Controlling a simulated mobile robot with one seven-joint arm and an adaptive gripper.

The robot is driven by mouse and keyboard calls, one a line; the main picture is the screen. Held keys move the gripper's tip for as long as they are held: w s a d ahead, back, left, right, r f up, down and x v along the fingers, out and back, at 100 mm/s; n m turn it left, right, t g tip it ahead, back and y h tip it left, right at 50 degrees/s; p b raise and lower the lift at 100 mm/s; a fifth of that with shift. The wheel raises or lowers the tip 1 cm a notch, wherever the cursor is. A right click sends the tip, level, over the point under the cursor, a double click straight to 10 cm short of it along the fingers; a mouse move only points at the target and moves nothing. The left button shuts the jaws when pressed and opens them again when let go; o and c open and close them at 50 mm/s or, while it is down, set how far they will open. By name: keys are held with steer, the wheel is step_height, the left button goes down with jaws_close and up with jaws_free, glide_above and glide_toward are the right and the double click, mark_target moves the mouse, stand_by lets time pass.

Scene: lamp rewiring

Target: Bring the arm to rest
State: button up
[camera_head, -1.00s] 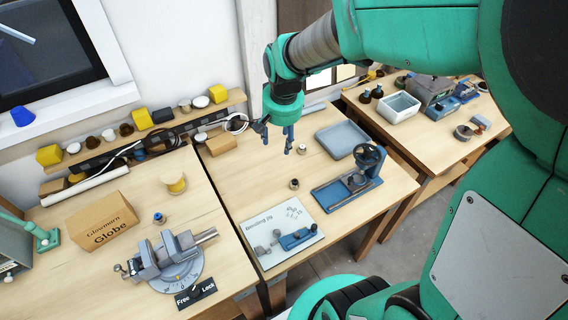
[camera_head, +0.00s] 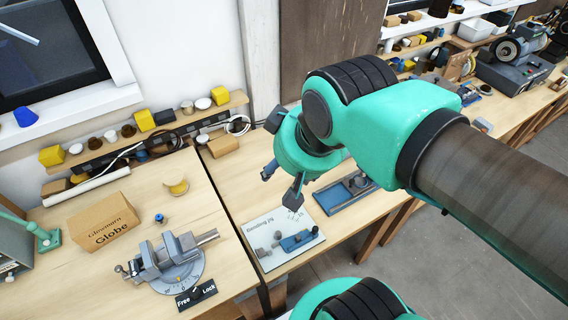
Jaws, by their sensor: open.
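My gripper (camera_head: 281,187) hangs at the end of my green arm, above the middle bench (camera_head: 222,184). Its fingers are spread and nothing shows between them. The arm is folded and reaches in from the right, hiding part of the middle bench.
On the left bench stand a grey vise (camera_head: 168,259) with a Free/Lock plate (camera_head: 196,295) and a Globe carton (camera_head: 104,221). A blue press base (camera_head: 345,193) is partly hidden by my arm. A shelf of small parts (camera_head: 140,135) runs along the wall. Grey floor (camera_head: 440,250) shows at right.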

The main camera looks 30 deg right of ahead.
steer(key=shift+s, duration=0.1)
stand_by(0.3)
step_height(320, 180, down, 10)
steer(key=b, duration=1)
steer(key=shift+f, duration=0.2)
